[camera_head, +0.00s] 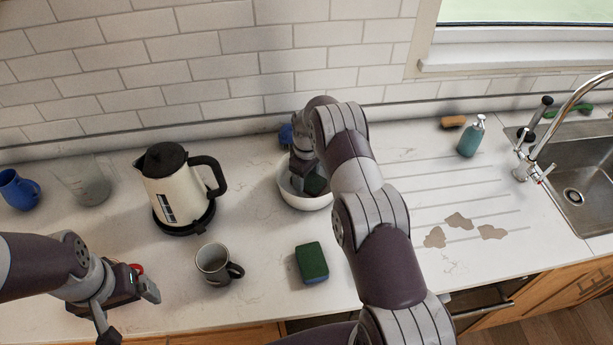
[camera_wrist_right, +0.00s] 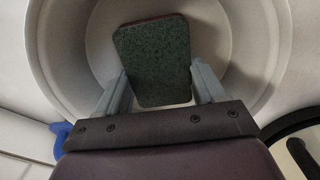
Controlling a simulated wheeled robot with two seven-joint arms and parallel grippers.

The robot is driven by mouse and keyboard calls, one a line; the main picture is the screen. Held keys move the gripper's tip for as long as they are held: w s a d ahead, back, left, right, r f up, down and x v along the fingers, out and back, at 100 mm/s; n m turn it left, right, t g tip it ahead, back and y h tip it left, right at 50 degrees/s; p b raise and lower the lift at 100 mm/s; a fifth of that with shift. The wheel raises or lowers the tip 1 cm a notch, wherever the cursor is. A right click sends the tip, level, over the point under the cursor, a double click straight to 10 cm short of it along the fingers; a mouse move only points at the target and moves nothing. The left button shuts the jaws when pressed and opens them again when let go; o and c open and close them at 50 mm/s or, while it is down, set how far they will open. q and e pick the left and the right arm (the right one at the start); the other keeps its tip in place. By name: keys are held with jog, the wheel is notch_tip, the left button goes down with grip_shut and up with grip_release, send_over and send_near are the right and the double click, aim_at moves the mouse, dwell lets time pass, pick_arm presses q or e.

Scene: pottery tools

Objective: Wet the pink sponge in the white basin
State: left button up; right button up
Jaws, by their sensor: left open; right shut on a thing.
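The white basin (camera_head: 303,202) stands on the counter at the middle of the head view, and its rim and inner wall fill much of the right wrist view (camera_wrist_right: 60,60). My right gripper (camera_wrist_right: 158,88) reaches down into the basin. It is shut on a sponge (camera_wrist_right: 152,50) with a dark green top and a thin brownish-pink edge. In the head view a small part of this sponge (camera_head: 315,184) shows inside the basin. Whether water touches it cannot be told. My left gripper (camera_head: 132,312) is open and empty over the front left of the counter.
Another green-topped sponge (camera_head: 312,262) with a bluish side lies in front of the basin. A grey mug (camera_head: 213,264) and a kettle (camera_head: 172,185) stand to the left. A blue object (camera_head: 286,133) is behind the basin. A soap bottle (camera_head: 471,138) and sink (camera_head: 585,190) are right.

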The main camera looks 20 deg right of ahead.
dwell(0.5)
notch_tip(320, 180, up, 11)
jog(key=p, duration=0.5)
jog(key=shift+f, duration=0.2)
dwell(0.3)
dwell(0.8)
